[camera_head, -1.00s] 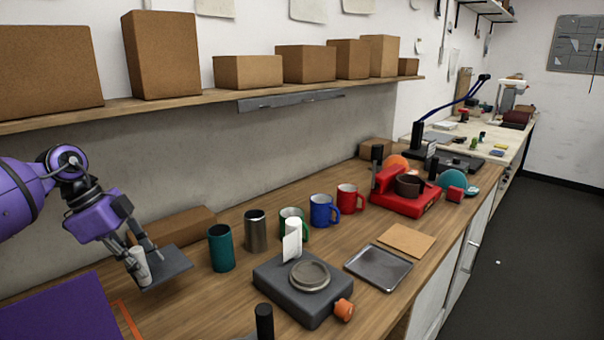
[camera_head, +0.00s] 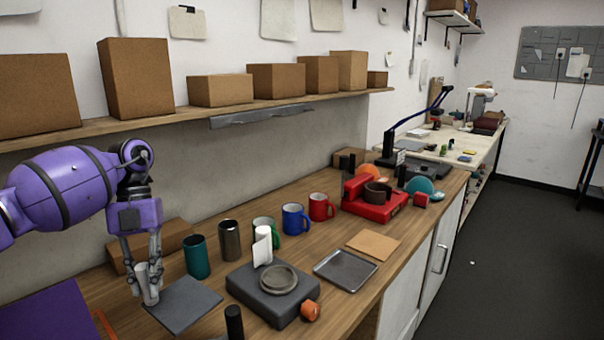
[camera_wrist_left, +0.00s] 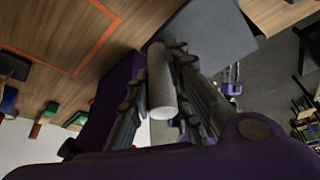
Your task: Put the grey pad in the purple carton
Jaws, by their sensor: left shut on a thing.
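The grey pad (camera_head: 190,306) is a flat dark square with a pale upright cylinder (camera_head: 150,284) at its left side, which looks like its grip. My left gripper (camera_head: 143,277) points down and is shut on this cylinder. In the left wrist view the cylinder (camera_wrist_left: 162,85) lies between the fingers, with the pad (camera_wrist_left: 207,35) beyond it. I cannot tell whether the pad touches the bench. A purple surface (camera_head: 45,315), seemingly the purple carton, is cut off at the lower left of the head view, left of the gripper. Its inside cannot be made out. My right gripper is not in view.
A teal cup (camera_head: 197,257), a steel cup (camera_head: 229,240) and several mugs stand right of the gripper. A dark scale-like device (camera_head: 245,290) is close to the pad's right. A low brown box (camera_head: 172,238) lies behind the gripper. An orange line (camera_head: 105,325) borders the purple surface.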

